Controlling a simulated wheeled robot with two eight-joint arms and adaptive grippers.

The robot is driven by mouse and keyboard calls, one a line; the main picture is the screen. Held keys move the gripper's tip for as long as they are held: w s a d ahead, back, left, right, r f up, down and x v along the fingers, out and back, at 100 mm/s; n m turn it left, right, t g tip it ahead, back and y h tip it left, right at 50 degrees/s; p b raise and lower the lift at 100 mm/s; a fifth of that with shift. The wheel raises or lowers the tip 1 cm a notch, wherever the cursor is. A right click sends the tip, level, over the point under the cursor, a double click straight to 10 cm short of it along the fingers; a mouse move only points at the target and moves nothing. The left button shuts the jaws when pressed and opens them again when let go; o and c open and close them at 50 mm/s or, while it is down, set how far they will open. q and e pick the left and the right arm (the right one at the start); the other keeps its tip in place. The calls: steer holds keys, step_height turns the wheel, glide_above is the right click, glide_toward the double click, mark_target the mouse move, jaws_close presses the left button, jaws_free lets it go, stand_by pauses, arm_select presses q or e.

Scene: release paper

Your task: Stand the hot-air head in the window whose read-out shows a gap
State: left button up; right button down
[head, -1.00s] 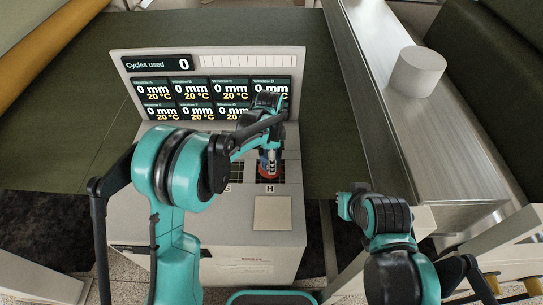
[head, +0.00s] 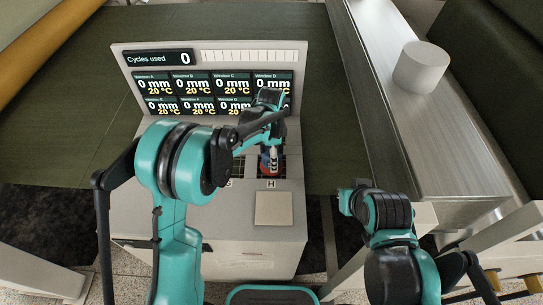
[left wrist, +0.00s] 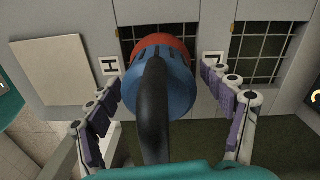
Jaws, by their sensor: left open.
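The hot-air head (left wrist: 162,75), blue with a red rim and a black handle, stands over the grid window beside the label H. It also shows small in the head view (head: 270,160). My left gripper (left wrist: 163,72) is open with its fingers on either side of the head, not closed on it. The read-out panel (head: 203,84) shows 0 mm and 20 °C on the readings I can make out; my arm hides part of the lower right one. My right gripper (head: 347,199) is off to the right of the cabinet; its fingers are unclear.
A square beige pad (head: 273,208) lies in front of window H. Another grid window (left wrist: 258,50) is beside it. "Cycles used" (head: 158,58) reads 0. A white cylinder (head: 421,67) stands on the metal rail (head: 440,140) at the right.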

arm_select(q)
step_height(320, 180, up, 12)
steer(key=shift+w+f+p, duration=0.1)
steer(key=shift+f+p, duration=0.05)
steer(key=shift+p, duration=1.05)
steer(key=shift+a+r, duration=0.3)
steer(key=shift+a, duration=0.1)
steer(key=s+a+r+n+t, duration=0.35)
steer(key=s+a+n, duration=0.25)
steer(key=s, duration=0.2)
steer(key=s+a+r+n+t, duration=0.2)
steer(key=s+a+r+n, duration=0.25)
steer(key=s+a, duration=0.2)
steer(key=s+a+f+n+t, duration=0.2)
steer(key=s+a+f+n, duration=0.1)
steer(key=s, duration=0.4)
steer(key=shift+s+a+f+n, duration=0.25)
steer(key=shift+f+n, duration=0.25)
steer(key=shift+n, duration=0.85)
